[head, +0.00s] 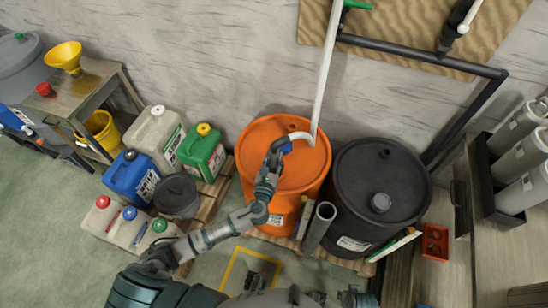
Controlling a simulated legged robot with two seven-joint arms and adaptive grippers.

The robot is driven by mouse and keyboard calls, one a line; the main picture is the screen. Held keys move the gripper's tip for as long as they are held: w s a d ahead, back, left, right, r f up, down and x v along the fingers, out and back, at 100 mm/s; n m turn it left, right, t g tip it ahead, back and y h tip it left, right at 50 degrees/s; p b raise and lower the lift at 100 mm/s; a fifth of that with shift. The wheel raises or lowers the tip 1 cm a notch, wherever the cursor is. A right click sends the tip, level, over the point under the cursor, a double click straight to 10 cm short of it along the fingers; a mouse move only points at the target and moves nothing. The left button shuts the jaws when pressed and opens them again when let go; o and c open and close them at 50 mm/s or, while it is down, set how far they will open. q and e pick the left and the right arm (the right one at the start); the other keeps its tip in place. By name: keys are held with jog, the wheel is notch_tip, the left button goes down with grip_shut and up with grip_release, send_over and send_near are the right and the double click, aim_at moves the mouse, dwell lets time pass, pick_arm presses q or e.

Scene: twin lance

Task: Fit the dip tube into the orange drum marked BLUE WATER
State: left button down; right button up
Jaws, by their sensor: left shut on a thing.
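The orange drum (258,133) stands upright on a pallet against the wall. Its label (275,220) is too small to read. A long white tube (322,70), which looks like the dip tube, runs from the top edge of the view down over the drum's lid. My left gripper (279,150) is shut on the tube near this bent end, above the lid. I cannot tell whether any part of the tube touches the drum. The tube's upper end is out of view.
A black drum (375,195) stands close on the right. A grey pipe piece (319,226) stands in front between the drums. Several jerrycans, including a green one (203,153), and a grey bucket (177,196) stand left. A dark pipe (420,55) crosses the wall panel.

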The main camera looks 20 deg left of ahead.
aim_at(273, 168)
pick_arm(q)
jog(key=shift+f+b, duration=1.45)
jog(key=shift+f, duration=0.75)
jog(key=c, duration=0.7)
grip_release()
jog(key=shift+c, duration=0.2)
jog(key=shift+f, duration=0.1)
jog(key=s, duration=1.2)
jog(key=shift+d, duration=0.3)
